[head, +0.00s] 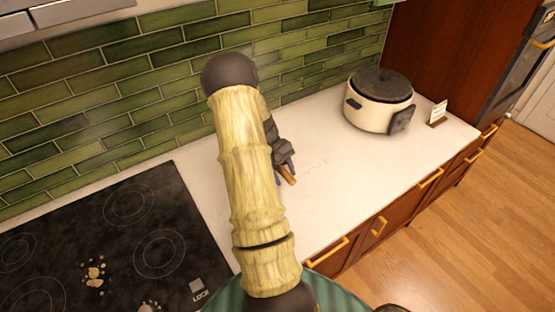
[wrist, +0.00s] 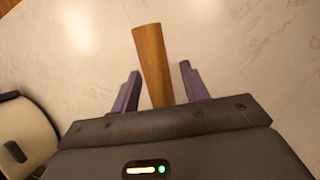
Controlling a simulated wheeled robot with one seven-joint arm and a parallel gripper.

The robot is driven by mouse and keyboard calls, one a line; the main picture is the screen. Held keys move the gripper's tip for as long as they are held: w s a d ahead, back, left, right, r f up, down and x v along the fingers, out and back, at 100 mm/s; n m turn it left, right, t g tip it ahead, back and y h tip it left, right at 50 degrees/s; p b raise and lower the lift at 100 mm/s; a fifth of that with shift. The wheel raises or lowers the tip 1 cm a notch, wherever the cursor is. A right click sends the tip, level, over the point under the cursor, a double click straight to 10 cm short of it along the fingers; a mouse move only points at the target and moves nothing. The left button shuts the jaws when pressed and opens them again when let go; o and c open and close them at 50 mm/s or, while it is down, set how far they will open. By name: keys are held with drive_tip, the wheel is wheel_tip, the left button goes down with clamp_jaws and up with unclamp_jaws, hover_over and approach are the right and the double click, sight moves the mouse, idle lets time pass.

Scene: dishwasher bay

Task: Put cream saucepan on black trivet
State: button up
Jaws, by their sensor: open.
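My gripper (head: 284,168) is low over the white counter, partly hidden behind my arm. In the wrist view its two purple-grey fingers (wrist: 158,82) are open. A tapered wooden handle (wrist: 151,58) lies between them, with a gap on each side. The handle's tip also shows below my gripper in the head view (head: 289,175). What the handle belongs to is hidden, so I cannot tell whether it is the cream saucepan's. No saucepan body and no black trivet can be made out in either view.
A cream cooker (head: 378,113) with a dark lid stands at the counter's back right, beside a small card (head: 438,112). A black cooktop (head: 125,235) with crumbs (head: 94,274) lies left. The green tiled wall (head: 110,75) is behind. Counter (head: 345,190) right of my gripper is clear.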

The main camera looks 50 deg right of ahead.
drive_tip(key=b+v, duration=0.3)
drive_tip(key=v, duration=0.8)
idle(0.3)
drive_tip(key=w+a+r+n+t, duration=0.1)
drive_tip(key=w+a+t, duration=0.1)
drive_tip(key=a, duration=0.9)
drive_tip(key=w+a+r+n+t, duration=0.1)
drive_tip(key=a+t, duration=0.2)
drive_tip(key=a, duration=0.9)
drive_tip(key=s+a+n+t, duration=0.1)
drive_tip(key=s+a, duration=0.2)
drive_tip(key=a, duration=0.3)
drive_tip(key=s+a+t, duration=0.1)
drive_tip(key=s+a, duration=0.2)
drive_tip(key=a, duration=0.4)
drive_tip(key=shift+s+r+n+y, duration=0.3)
drive_tip(key=shift+r+n+y, duration=0.1)
drive_tip(key=shift+r, duration=0.05)
